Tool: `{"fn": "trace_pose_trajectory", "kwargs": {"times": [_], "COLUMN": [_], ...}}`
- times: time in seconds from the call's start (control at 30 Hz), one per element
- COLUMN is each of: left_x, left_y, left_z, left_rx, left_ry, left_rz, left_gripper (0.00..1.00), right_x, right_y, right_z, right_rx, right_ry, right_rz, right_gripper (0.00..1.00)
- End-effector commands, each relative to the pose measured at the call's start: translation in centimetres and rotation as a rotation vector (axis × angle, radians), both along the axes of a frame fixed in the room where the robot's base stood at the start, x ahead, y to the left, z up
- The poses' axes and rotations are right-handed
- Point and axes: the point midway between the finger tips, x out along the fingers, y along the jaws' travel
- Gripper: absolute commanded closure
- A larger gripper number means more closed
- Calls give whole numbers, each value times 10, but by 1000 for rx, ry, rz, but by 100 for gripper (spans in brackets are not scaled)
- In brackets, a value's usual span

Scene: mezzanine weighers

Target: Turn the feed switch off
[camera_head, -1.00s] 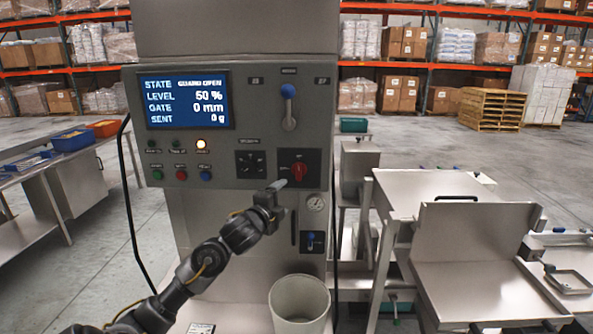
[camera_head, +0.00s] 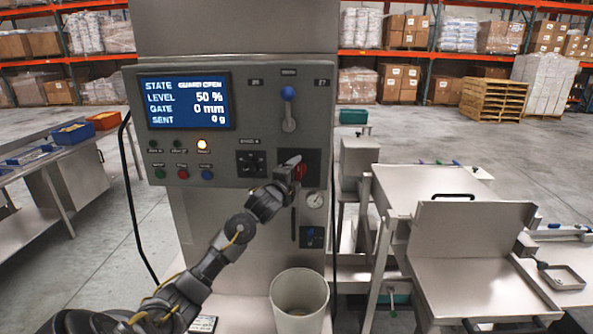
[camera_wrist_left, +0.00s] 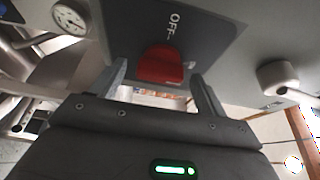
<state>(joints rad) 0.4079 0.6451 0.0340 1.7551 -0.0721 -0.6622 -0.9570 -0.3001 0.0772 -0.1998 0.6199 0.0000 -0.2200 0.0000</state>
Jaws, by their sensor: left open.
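The feed switch is a red rotary knob (camera_head: 301,171) on a dark plate on the right of the machine's front panel. In the left wrist view the red knob (camera_wrist_left: 161,66) sits ahead of and between my fingers, with the word OFF on the plate (camera_wrist_left: 175,25) beside it. My left gripper (camera_head: 292,166) is at the knob and partly covers it in the head view. In the wrist view its fingers (camera_wrist_left: 160,82) are open on either side of the knob; I cannot tell whether they touch it. My right gripper is not in view.
The panel carries a screen (camera_head: 184,100) reading guard open, level 50 %, gate 0 mm. A blue-knobbed lever (camera_head: 288,108) is above the switch, a black dial (camera_head: 250,163) to its left, a gauge (camera_head: 314,200) below. A white bucket (camera_head: 299,303) stands below.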

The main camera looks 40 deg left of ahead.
Motion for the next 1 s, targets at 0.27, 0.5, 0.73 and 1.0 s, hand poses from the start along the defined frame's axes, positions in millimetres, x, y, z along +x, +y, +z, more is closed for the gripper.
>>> {"fn": "trace_pose_trajectory", "kwargs": {"times": [0.27,0.5,0.73,1.0], "left_x": [8,8,8,8], "left_y": [2,2,2,2], "left_z": [0,0,0,-2], "left_rx": [1,1,1,-20], "left_ry": [-1,-1,0,-16], "left_rz": [-1,-1,-1,-1], "left_gripper": [25,39,69,70], "right_x": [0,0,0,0], "right_y": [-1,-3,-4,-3], "right_z": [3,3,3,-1], "right_rx": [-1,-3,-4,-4], "right_ry": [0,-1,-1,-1], "right_rz": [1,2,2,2], "right_gripper": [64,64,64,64]}}
